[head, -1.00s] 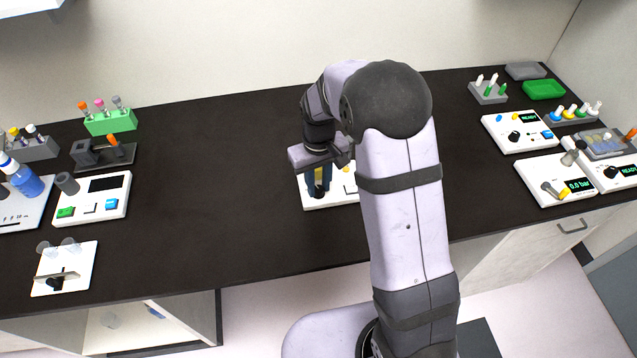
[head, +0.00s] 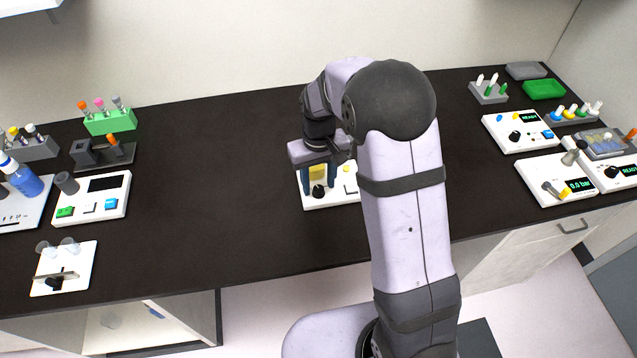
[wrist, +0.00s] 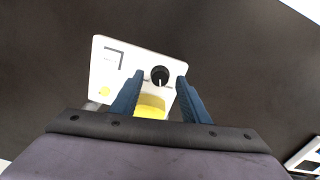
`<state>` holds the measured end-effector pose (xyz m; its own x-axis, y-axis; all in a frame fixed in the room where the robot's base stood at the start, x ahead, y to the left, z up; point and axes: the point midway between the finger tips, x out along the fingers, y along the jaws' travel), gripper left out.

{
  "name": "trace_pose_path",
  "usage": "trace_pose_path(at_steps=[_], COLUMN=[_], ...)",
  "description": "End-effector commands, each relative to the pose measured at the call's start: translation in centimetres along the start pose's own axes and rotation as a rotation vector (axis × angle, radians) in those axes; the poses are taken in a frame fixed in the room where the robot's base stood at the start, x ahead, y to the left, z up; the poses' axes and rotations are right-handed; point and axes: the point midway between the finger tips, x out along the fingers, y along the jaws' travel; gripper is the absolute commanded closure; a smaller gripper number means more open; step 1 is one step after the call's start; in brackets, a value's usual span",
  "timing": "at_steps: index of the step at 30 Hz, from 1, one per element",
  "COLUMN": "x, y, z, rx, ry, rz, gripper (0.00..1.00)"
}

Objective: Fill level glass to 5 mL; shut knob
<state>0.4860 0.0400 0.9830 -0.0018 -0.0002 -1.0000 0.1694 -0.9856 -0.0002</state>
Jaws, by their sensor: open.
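A white device panel lies flat under my gripper; its bare face shows in the wrist view (wrist: 125,65) and partly in the head view (head: 335,198). A black knob (wrist: 160,75) with a white pointer line sits near its right end, and shows in the head view (head: 318,191) too. My gripper (wrist: 160,83) is open, pointing down. Its blue fingers stand on either side of the knob in the wrist view, apart from it. A yellow part (wrist: 150,106) of the panel lies between the fingers, also in the head view (head: 318,171). I cannot make out a level glass or its reading.
My arm hides the panel's right part in the head view. At the left are a white board with clear glass pieces (head: 78,262), a white instrument (head: 118,188) and a green rack (head: 110,122). Instruments and racks crowd the right end. The dark bench (head: 220,190) between is clear.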

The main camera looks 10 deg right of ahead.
Motion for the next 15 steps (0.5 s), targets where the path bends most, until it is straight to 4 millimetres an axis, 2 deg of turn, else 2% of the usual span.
trace_pose_path(at_steps=[9, 15], x=[-4.2, -6.0], y=[0.0, 0.0], z=[-0.1, -0.1], rx=[0.0, 0.0], ry=[0.007, 0.004], rz=[0.001, 0.0], gripper=[0.58, 0.58])
